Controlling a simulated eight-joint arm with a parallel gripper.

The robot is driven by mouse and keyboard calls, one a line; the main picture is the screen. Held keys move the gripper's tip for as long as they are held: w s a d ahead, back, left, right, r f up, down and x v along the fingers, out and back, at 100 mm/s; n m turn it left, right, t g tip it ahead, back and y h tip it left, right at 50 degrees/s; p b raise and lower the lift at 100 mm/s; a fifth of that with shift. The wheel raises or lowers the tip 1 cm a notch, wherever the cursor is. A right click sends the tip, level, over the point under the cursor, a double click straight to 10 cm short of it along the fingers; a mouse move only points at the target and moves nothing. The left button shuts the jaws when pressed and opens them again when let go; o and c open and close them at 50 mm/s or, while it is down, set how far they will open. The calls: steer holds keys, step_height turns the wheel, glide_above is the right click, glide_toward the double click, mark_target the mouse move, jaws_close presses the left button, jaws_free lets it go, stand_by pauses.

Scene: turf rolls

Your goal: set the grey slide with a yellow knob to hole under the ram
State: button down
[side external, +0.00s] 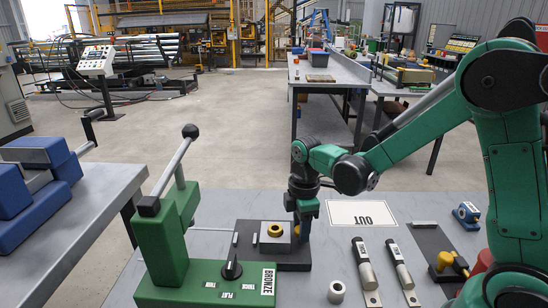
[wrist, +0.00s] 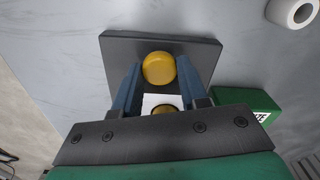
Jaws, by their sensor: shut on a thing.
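A pale block with a yellow ring (side external: 275,230) sits on the plate, left of my gripper. My gripper (side external: 300,232) points down at the plate, and in the wrist view its two blue fingers stand on either side of the knob, shut on it. The ring is partly hidden by my gripper body in the wrist view. The ram and the hole under it cannot be made out clearly.
A metal ring (side external: 336,291), two labelled cylinders (side external: 363,265) and another dark plate (side external: 428,240) lie to the right.

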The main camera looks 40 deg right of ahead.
mark_target(236, 234)
steer(key=w+a, duration=0.9)
steer(key=shift+w+a, duration=0.1)
steer(key=shift+w, duration=0.05)
steer(key=shift+c, duration=2.3)
jaws_free()
step_height(236, 234, up, 6)
steer(key=shift+f, duration=0.15)
